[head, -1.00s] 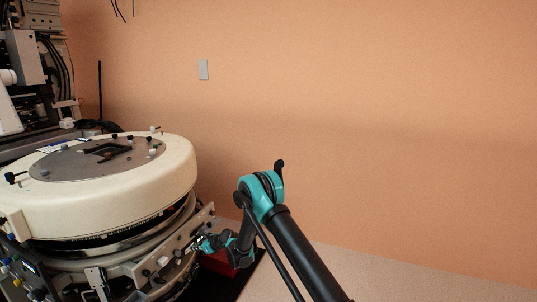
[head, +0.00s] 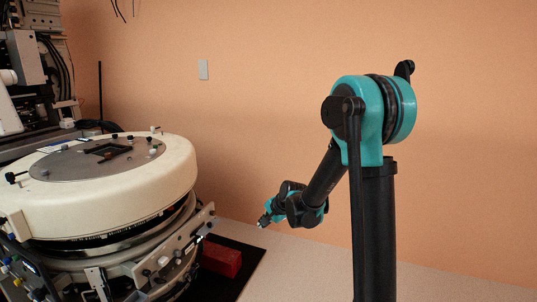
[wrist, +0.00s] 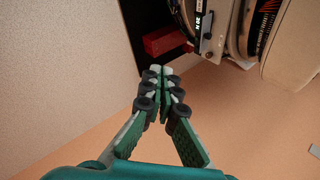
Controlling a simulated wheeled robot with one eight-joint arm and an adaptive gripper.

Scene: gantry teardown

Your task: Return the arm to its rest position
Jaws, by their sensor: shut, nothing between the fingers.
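My arm rises at the right of the head view, with its teal elbow high against the wall. My gripper (head: 263,221) hangs at the arm's far end, right of the round cream machine (head: 110,200) and apart from it. In the wrist view my gripper (wrist: 160,70) shows its green fingers closed together at the tips, with nothing between them. A red block (head: 221,257) lies on a black mat (head: 245,262) beside the machine; it also shows in the wrist view (wrist: 168,41), beyond the fingertips.
The machine's metal side bracket (head: 170,262) stands near the red block. A tall dark apparatus (head: 35,70) is at the far left. The orange wall (head: 270,100) is behind, with a grey plate (head: 203,69). The pale floor (head: 440,288) at the right looks clear.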

